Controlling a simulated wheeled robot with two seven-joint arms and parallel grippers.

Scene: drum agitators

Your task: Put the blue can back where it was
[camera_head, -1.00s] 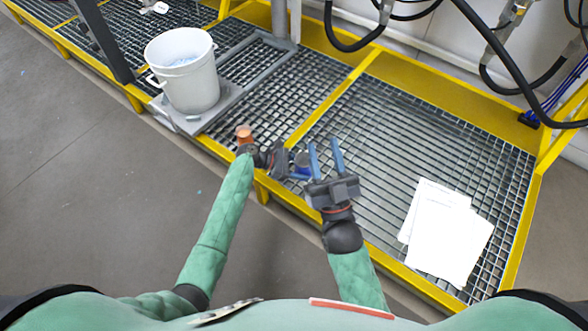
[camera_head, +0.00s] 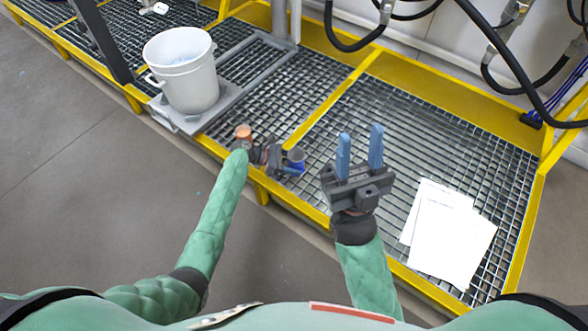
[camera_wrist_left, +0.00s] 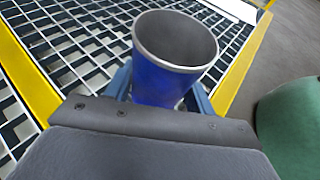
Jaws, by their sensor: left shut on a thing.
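The blue can (camera_head: 297,156) is near the yellow front edge of the grating. My left gripper (camera_head: 288,168) is shut on it. In the left wrist view the can (camera_wrist_left: 166,78) sits between the blue fingers, with its open grey mouth facing the camera; its lower part is hidden by the gripper. I cannot tell whether its base touches the grating. My right gripper (camera_head: 360,137) is open and empty, to the right of the can and apart from it, fingers pointing away from me.
An orange cylinder (camera_head: 243,132) is close to my left wrist. A white bucket (camera_head: 184,80) stands on a grey platform (camera_head: 190,122) at the left. White papers (camera_head: 450,235) lie on the right grating (camera_head: 420,130). Black hoses (camera_head: 500,55) hang at the back right.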

